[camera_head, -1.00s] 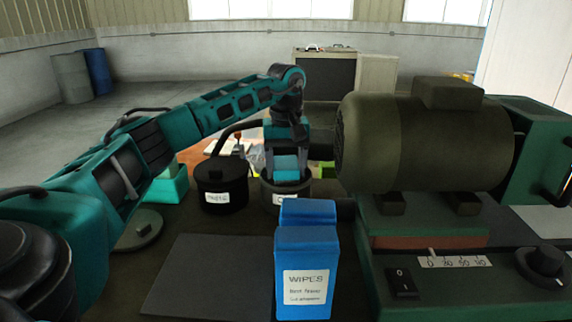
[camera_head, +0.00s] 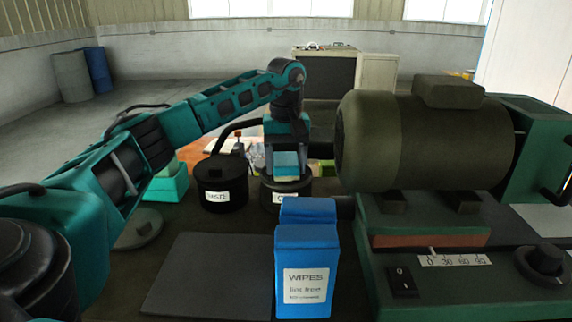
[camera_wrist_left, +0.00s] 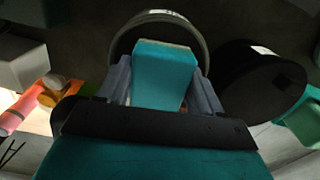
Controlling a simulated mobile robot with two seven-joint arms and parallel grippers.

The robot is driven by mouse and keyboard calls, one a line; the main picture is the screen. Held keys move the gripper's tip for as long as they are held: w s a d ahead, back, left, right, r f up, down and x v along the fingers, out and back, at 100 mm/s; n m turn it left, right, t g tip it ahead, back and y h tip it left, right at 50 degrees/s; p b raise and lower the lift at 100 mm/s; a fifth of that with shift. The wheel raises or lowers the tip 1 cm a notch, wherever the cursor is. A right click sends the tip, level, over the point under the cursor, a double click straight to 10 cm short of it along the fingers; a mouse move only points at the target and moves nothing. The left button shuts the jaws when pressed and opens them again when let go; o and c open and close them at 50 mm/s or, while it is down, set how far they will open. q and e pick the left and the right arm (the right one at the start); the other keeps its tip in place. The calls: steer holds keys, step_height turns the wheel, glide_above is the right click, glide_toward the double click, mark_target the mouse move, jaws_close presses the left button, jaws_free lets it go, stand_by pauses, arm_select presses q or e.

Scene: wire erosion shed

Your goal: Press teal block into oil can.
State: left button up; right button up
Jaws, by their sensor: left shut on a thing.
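The teal block (camera_wrist_left: 164,78) sits between the two grey fingers of my left gripper (camera_wrist_left: 161,85), which is shut on it. In the head view the left gripper (camera_head: 286,143) points down with the block (camera_head: 286,163) at its lower end. The oil can (camera_head: 280,193) is a dark round can with a white label, directly below the block. In the left wrist view the can's round rim (camera_wrist_left: 150,17) shows behind the block's far end. The block hides much of the opening, so I cannot tell whether it is inside the rim. My right gripper is out of view.
A black lidded can (camera_head: 214,196) with a white label stands close left of the oil can. A blue wipes box (camera_head: 305,257) stands in front. A large green motor machine (camera_head: 425,140) stands at the right. A dark flat mat (camera_head: 205,280) lies clear at front left.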

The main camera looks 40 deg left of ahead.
mark_target(286, 160)
arm_select(q)
steer(key=shift+r, duration=3)
steer(key=shift+d, duration=0.1)
